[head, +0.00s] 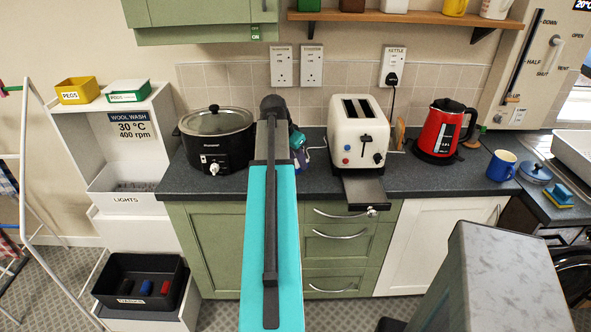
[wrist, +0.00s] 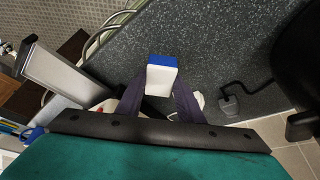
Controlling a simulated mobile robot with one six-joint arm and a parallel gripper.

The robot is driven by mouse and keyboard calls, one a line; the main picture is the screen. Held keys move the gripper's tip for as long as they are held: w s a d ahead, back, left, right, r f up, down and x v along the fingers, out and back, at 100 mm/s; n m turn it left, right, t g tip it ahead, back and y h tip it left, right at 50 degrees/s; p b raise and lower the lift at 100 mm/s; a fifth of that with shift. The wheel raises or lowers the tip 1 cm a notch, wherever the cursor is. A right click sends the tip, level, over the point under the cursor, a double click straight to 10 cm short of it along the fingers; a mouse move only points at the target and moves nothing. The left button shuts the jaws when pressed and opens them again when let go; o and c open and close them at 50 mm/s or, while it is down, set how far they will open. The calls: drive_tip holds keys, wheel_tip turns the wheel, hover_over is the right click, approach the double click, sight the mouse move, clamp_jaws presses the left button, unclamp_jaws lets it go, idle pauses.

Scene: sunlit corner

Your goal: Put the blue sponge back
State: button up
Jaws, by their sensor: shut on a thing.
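In the wrist view a block with a white face and a blue edge, which I take for the blue sponge (wrist: 162,64), sits between the dark purple fingers of my gripper (wrist: 163,80). The gripper is shut on it, above the dark speckled counter. In the head view my arm hides most of the gripper, between the slow cooker and the toaster; the held sponge cannot be made out there.
A black slow cooker (head: 217,143) stands left of my gripper. A cream toaster (head: 359,135) with its tray pulled out stands right. Counter (head: 420,180) shows bare before the kettle.

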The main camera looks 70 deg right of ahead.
sight(297, 167)
drive_tip(key=shift+f+p, duration=0.65)
drive_tip(key=shift+f, duration=1.05)
drive_tip(key=shift+f, duration=0.2)
drive_tip(key=o, duration=1)
drive_tip(key=shift+r, duration=0.25)
drive_tip(key=b+v, duration=0.2)
drive_tip(key=v, duration=1)
drive_tip(key=shift+w+f, duration=0.1)
